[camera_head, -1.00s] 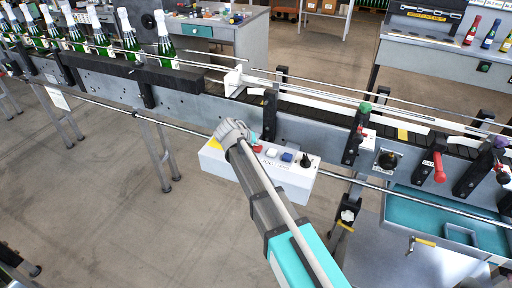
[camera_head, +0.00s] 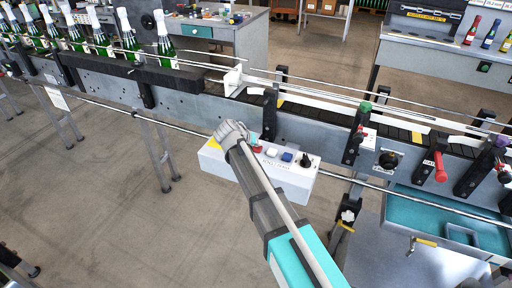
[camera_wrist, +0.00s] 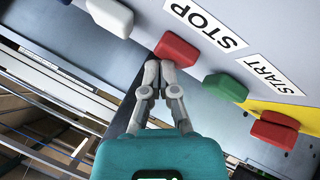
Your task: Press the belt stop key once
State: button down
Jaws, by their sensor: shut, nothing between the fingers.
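The control box (camera_head: 215,160) hangs at the front of the conveyor, with a row of keys on top. In the wrist view the red stop key (camera_wrist: 177,49) sits beside the white STOP label (camera_wrist: 205,24). The green start key (camera_wrist: 225,87) is beside the START label (camera_wrist: 270,74). My gripper (camera_wrist: 160,68) is shut and empty, its fingertips right at the lower edge of the red stop key. I cannot tell whether they touch it.
Another red key (camera_wrist: 275,130) on a yellow plate lies past the green one. A white key (camera_wrist: 110,15) is on the other side. The box also has a blue key (camera_head: 287,156) and a black knob (camera_head: 305,160). Green bottles (camera_head: 128,38) stand on the line at left.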

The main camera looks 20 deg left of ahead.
jog(key=shift+f, duration=0.2)
jog(key=shift+r, duration=0.2)
dwell(0.4)
jog(key=shift+r+p, duration=0.8)
jog(key=shift+p, duration=0.05)
jog(key=shift+r+p, duration=2.5)
jog(key=shift+d, duration=0.1)
